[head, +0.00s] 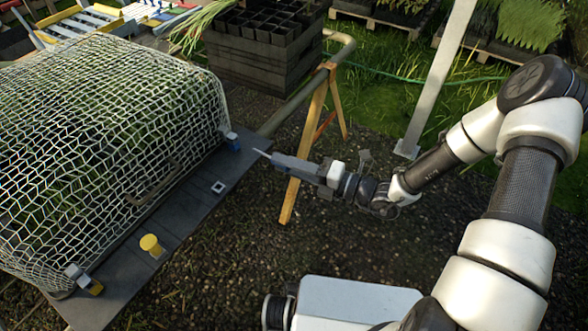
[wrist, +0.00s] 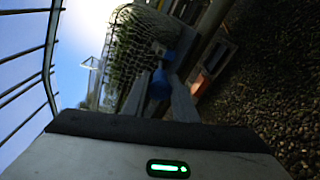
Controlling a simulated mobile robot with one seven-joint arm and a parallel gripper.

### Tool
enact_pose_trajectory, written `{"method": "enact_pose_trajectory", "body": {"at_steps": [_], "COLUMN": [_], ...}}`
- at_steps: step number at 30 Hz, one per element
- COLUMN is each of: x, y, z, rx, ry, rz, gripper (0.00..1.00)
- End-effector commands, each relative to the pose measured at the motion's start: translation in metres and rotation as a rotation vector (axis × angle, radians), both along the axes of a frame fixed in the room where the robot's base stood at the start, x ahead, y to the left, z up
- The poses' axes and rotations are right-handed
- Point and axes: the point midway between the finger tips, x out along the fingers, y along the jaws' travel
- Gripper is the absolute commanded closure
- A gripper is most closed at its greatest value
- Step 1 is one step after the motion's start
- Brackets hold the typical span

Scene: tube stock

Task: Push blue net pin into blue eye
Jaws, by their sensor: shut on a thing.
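My gripper (head: 277,158) is shut on the blue net pin, right of the net-covered frame in the head view. The pin's thin pale shaft (head: 262,153) points left out of the jaws. Its round blue head (wrist: 160,85) shows between the fingers in the wrist view; in the head view the jaws hide it. The blue eye (head: 234,144) sits at the right corner of the net, a short gap left of the shaft tip. A smaller blue patch (wrist: 169,55) beyond the pin head in the wrist view seems to be this eye. Its opening is too small to make out.
A white net (head: 110,110) covers plants on a dark board (head: 190,205). A yellow knob (head: 151,243) and an empty square fitting (head: 218,187) are on the board. A wooden trestle (head: 305,150) stands close behind my gripper. Black trays (head: 262,55) are stacked behind.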

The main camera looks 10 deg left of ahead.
Motion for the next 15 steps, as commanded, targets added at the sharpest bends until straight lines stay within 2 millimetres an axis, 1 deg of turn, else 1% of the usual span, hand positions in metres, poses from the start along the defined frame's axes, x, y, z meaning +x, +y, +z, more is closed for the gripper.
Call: {"method": "enact_pose_trajectory", "body": {"at_steps": [6, 15], "x": [0.009, 0.017], "y": [0.021, 0.042], "z": [-0.002, 0.000], "rx": [-0.001, -0.001], "ry": [-0.003, -0.001], "rz": [0.003, 0.002], "gripper": [0.97, 0.97]}}
